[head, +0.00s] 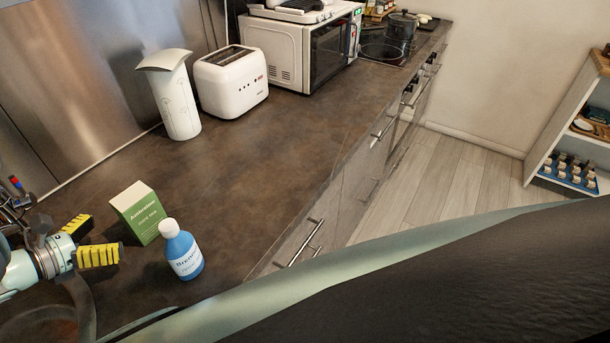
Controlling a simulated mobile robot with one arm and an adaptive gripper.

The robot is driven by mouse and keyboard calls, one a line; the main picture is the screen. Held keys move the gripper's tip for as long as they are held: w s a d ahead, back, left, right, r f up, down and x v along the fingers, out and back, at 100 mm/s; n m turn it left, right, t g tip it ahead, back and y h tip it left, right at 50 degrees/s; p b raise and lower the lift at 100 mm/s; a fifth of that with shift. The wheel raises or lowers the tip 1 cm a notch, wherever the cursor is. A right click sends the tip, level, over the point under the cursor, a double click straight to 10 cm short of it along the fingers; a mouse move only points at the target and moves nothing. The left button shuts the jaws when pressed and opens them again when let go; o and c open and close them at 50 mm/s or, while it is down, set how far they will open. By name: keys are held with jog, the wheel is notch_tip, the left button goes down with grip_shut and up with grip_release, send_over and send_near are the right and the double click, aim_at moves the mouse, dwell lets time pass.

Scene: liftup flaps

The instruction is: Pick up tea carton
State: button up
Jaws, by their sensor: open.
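A green and pale carton (140,214), which looks like the tea carton, stands upright on the brown counter at the lower left. My gripper (97,238) is at the left edge with its yellow-and-black fingers spread apart. The fingers point right toward the carton, and nothing shows between them. The carton is just to the right of the fingertips. I cannot tell whether the near finger touches it.
A blue bottle (181,251) with a white cap stands close to the carton's right. A white pitcher-like container (176,98), a toaster (231,82) and a microwave (300,48) stand farther back. The middle of the counter (275,150) is clear.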

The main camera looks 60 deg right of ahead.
aim_at(141, 220)
jog(key=x, duration=0.2)
jog(key=shift+d+f, duration=0.1)
jog(key=shift+d, duration=0.3)
jog(key=shift+s+x, duration=0.15)
jog(key=shift+x, duration=1.15)
jog(key=shift+s+x, duration=0.15)
jog(key=shift+x, duration=1.2)
jog(key=shift+c, duration=0.2)
jog(key=c, duration=0.9)
